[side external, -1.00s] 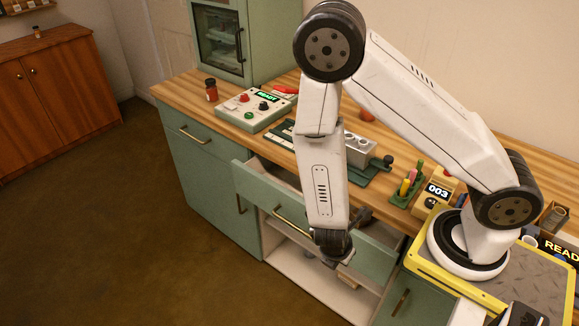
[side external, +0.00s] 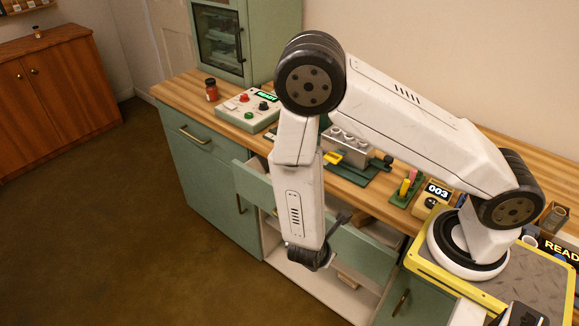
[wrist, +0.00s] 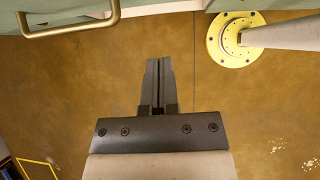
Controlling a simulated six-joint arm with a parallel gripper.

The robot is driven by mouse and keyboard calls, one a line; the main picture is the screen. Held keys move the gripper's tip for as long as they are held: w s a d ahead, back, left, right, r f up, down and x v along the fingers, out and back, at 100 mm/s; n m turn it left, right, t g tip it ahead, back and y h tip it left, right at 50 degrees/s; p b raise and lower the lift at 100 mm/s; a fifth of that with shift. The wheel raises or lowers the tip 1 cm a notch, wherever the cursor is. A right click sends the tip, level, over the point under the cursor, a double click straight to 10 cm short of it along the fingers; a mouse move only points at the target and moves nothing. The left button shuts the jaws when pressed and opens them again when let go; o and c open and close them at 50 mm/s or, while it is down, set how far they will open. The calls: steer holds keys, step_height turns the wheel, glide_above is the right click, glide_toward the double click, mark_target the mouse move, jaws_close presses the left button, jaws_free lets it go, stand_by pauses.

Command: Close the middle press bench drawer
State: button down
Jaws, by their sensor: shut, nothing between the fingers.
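The middle press bench drawer (side external: 367,257) is pulled out from the green bench. Its green front shows on both sides of my forearm, which hides the middle. Its brass handle (wrist: 70,27) shows at the top left of the wrist view and is mostly hidden in the side view. My gripper (wrist: 159,62) shows dark fingers together with nothing between them, over brown floor in the wrist view. In that view the fingers lie right of and below the handle, apart from it. In the side view my wrist is in front of the drawer front; whether it touches cannot be told.
Below the drawer is a pale open compartment (side external: 290,265). A closed drawer and door with a brass handle (side external: 195,136) are at left. The wooden top carries a control box (side external: 246,110), a grey press block (side external: 347,145) and a red jar (side external: 211,90). The floor in front is clear.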

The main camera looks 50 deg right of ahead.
mark_target(352, 253)
step_height(352, 253, down, 4)
steer(key=w+a+f+h, duration=0.1)
steer(key=w+a+h, duration=0.2)
steer(key=h, duration=0.2)
steer(key=s+a+f+g+h, duration=0.1)
steer(key=s+a+f+h, duration=0.2)
steer(key=s+h, duration=0.3)
steer(key=shift+s+a+f, duration=0.2)
steer(key=shift+s+a, duration=0.05)
steer(key=shift+a, duration=0.15)
steer(key=shift+d, duration=0.1)
steer(key=d, duration=1.4)
steer(key=shift+d, duration=4.6)
steer(key=shift+a, duration=0.15)
